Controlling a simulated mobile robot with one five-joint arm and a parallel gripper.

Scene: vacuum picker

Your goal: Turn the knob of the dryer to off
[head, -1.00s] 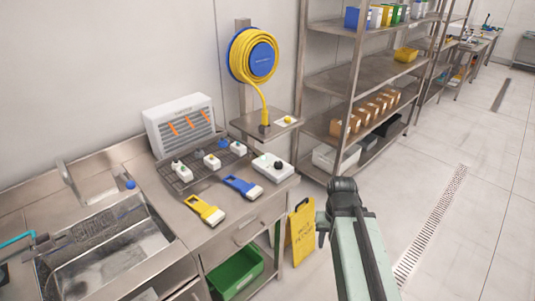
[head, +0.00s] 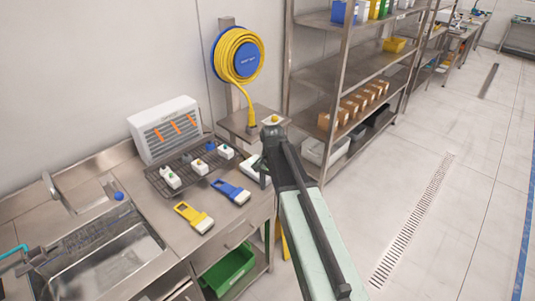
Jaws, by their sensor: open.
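The dryer is likely the white unit (head: 165,128) with orange strips on its front, standing against the wall at the back of the steel counter. A white control box (head: 249,169) sits at the counter's right end. My arm covers most of it, and its black knob is hidden, so I cannot tell its setting. My gripper (head: 264,180) hangs at the end of my arm, in front of or beside the control box's right side. It is open, small and partly hidden by the arm. I cannot tell whether it touches the box.
A yellow scraper-like tool (head: 194,217) and a blue one (head: 231,191) lie on the counter. Several small white knobbed blocks stand on a wire rack (head: 160,184). A hose reel (head: 238,56) hangs above a small shelf (head: 238,124). Shelving (head: 345,75) stands behind; the right floor is clear.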

